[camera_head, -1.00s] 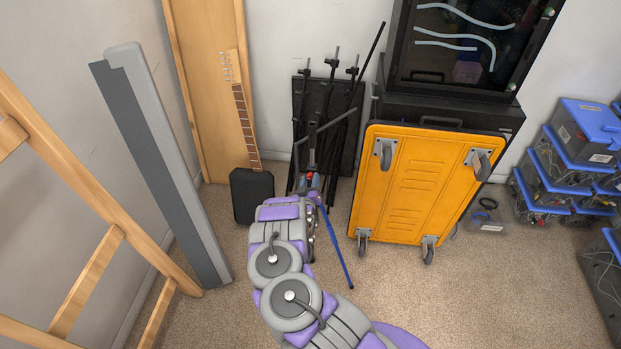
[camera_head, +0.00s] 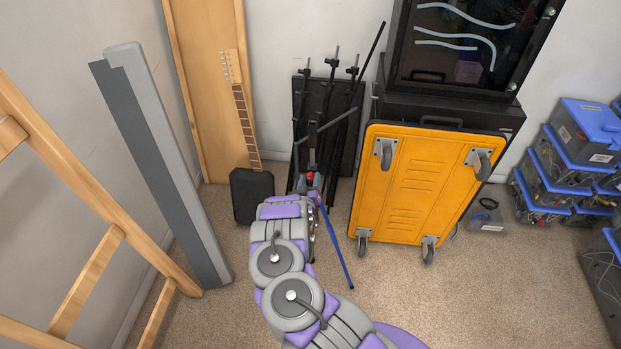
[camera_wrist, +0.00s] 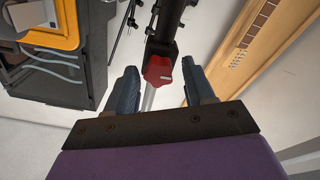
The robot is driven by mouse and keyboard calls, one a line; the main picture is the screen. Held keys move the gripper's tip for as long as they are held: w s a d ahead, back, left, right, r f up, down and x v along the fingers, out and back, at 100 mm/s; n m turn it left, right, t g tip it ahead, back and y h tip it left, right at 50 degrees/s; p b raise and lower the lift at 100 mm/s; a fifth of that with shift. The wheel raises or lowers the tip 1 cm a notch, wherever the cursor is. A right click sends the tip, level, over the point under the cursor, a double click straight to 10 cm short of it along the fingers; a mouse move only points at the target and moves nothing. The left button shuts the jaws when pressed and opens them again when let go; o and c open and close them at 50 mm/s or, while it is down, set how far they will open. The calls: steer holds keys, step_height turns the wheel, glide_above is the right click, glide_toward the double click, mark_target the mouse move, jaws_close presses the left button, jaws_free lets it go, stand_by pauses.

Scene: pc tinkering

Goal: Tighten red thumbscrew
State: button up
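The red thumbscrew (camera_wrist: 158,71) shows in the wrist view on a dark upright stand tube (camera_wrist: 165,28). It lies between and a little beyond the two fingertips of my gripper (camera_wrist: 160,80). The fingers are apart, with a gap on each side of the red knob, and hold nothing. In the head view the red thumbscrew (camera_head: 310,175) is a small spot just past the end of my arm. My gripper is mostly hidden there by the arm.
Several black stands (camera_head: 328,110) lean against the wall. An orange wheeled dolly (camera_head: 410,190) stands to their right. A guitar neck (camera_head: 245,125) and a black case (camera_head: 251,195) are to their left. A blue pole (camera_head: 335,250) slants beside my arm.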

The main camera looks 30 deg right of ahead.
steer(key=p+v, duration=0.1)
steer(key=v, duration=0.5)
steer(key=shift+p, duration=0.3)
steer(key=p+v, duration=0.1)
steer(key=v, duration=1.6)
steer(key=shift+a, duration=0.15)
